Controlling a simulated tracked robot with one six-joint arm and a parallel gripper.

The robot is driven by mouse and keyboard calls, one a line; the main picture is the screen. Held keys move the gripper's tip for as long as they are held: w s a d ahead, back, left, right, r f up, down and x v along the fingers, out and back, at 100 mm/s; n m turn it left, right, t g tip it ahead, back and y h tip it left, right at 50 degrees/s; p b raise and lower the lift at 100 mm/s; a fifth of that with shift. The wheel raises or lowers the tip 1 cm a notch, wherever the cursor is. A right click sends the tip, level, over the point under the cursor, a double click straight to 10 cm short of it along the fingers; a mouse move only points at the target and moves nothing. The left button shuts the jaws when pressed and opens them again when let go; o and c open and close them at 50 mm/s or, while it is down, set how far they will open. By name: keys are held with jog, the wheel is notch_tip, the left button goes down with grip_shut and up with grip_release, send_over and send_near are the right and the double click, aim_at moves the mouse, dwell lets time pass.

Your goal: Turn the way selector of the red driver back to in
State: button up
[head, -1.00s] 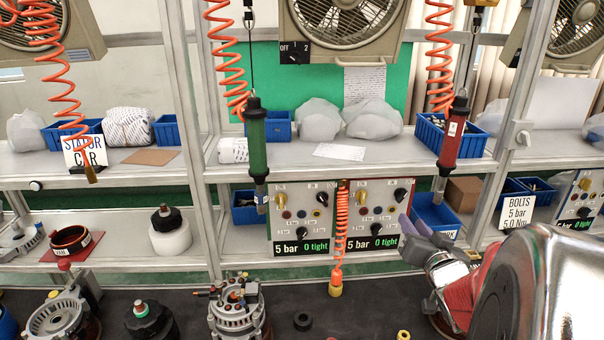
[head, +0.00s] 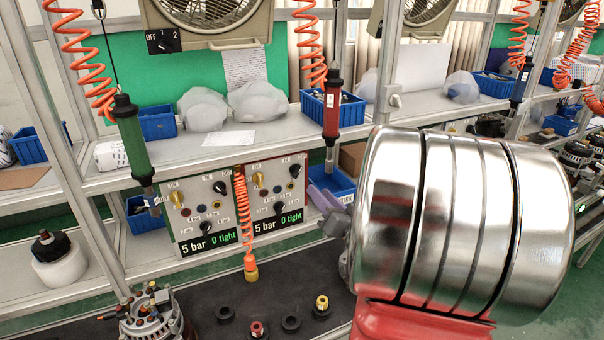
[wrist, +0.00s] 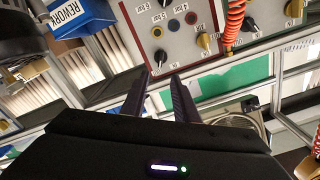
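The red driver (head: 332,103) hangs upright from an orange coiled hose above the lower shelf. Below it to the left stands its red-bordered panel (head: 266,204), reading 5 bar and 0 tight. The knob labels are too small to read, so I cannot tell which is the way selector. My gripper (head: 314,190) is right of the panel. In the wrist view, my gripper (wrist: 161,75) is open and empty, its tips near the upper right black knob (wrist: 160,57).
A green driver (head: 131,138) and its panel (head: 197,224) stand to the left. An orange coiled hose (head: 243,205) hangs between the panels. A blue bin (head: 345,186) lies close beside my gripper. A partly built alternator (head: 152,318) stands on the dark bench.

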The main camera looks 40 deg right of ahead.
aim_at(300, 171)
jog(key=x, duration=1.2)
jog(key=shift+w, duration=0.2)
jog(key=shift+c, duration=0.3)
grip_shut()
jog(key=shift+s+d, duration=0.1)
jog(key=shift+d, duration=0.05)
